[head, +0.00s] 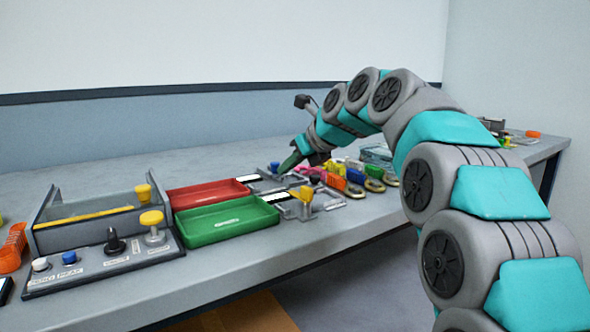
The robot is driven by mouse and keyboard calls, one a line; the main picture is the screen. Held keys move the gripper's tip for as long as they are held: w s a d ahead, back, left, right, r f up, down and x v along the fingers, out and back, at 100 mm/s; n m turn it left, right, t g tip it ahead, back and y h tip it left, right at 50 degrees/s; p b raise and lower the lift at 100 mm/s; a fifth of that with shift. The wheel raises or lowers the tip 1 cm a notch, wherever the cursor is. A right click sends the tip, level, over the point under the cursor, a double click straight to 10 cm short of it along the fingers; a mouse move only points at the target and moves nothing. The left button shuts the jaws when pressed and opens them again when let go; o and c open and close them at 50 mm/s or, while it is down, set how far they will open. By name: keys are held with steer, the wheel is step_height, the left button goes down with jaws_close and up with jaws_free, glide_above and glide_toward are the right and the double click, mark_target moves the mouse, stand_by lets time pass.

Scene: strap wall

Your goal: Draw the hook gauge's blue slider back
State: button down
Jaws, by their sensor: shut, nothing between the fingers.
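A small blue part (275,168), which looks like the blue slider, shows on a grey gauge (266,184) behind the trays, at the middle of the bench. The gauge is small in the head view and partly covered by my gripper, so its hook cannot be made out. My gripper (286,167) is shut and empty, pointing down and left just to the right of the blue part. I cannot tell whether they touch. A similar grey gauge with a yellow part (306,193) stands nearer the front edge.
A red tray (207,195) and a green tray (227,219) lie left of the gauges. A control panel (105,262) with knobs stands further left. Several coloured strap-like items (352,175) lie to the right, under my arm.

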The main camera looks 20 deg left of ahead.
steer(key=shift+w+a+r, duration=0.1)
steer(key=shift+a, duration=0.05)
stand_by(0.3)
steer(key=a+p, duration=0.1)
steer(key=p, duration=0.1)
steer(key=w+p, duration=0.1)
steer(key=p, duration=0.1)
steer(key=shift+w+a+r, duration=0.2)
steer(key=shift+a+r, duration=0.15)
steer(key=shift+a, duration=0.05)
steer(key=w+a+p, duration=0.1)
steer(key=p, duration=0.1)
steer(key=shift+p, duration=0.35)
steer(key=shift+w+a+f, duration=0.1)
steer(key=shift+w+f, duration=0.05)
steer(key=shift+f, duration=0.2)
steer(key=shift+r, duration=0.1)
